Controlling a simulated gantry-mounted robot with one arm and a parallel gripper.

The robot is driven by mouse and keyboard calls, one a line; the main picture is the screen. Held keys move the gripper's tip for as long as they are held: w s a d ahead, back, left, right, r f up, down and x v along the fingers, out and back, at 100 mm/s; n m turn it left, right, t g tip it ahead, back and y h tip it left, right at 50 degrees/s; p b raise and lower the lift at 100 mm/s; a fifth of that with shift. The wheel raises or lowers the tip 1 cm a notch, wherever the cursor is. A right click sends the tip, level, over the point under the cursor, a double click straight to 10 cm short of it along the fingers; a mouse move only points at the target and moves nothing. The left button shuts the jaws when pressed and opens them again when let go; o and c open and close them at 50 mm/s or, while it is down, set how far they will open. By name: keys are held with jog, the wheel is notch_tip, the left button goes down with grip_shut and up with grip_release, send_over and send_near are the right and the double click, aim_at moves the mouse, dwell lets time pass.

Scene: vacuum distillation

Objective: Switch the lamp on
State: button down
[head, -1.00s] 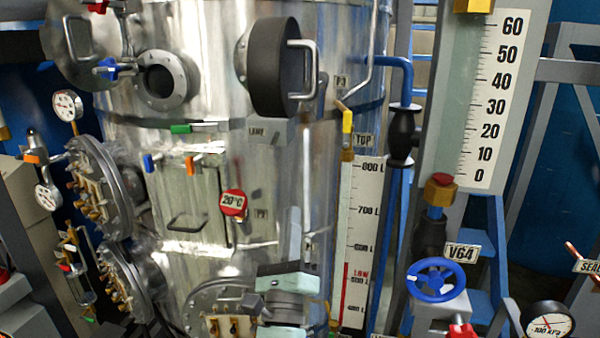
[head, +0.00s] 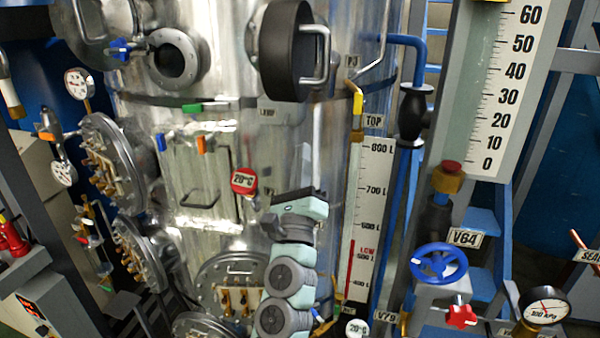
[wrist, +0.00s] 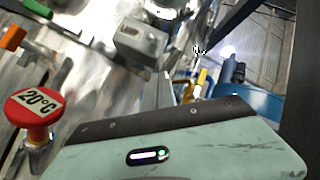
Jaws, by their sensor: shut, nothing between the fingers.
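My gripper (head: 294,195) is shut and empty, in front of the tank and below the label. Its pale green body with a dark edge fills the lower wrist view (wrist: 160,118). Its fingertips are not clear, and I see no clear contact.
A red 20°C knob (head: 243,181) is left of my gripper. Orange (head: 201,143), blue (head: 161,142) and green (head: 192,108) handles sit further left. A black cover with a handle (head: 288,50) juts out above. A yellow valve handle (head: 357,101) is right.

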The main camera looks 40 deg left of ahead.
aim_at(285, 121)
jog(key=a+r+p, duration=0.1)
jog(key=s+r+p, duration=0.1)
jog(key=r, duration=0.1)
jog(key=shift+a, duration=0.35)
jog(key=shift+s+a+r+p, duration=0.15)
jog(key=shift+s+r+p, duration=0.1)
jog(key=shift+p, duration=0.1)
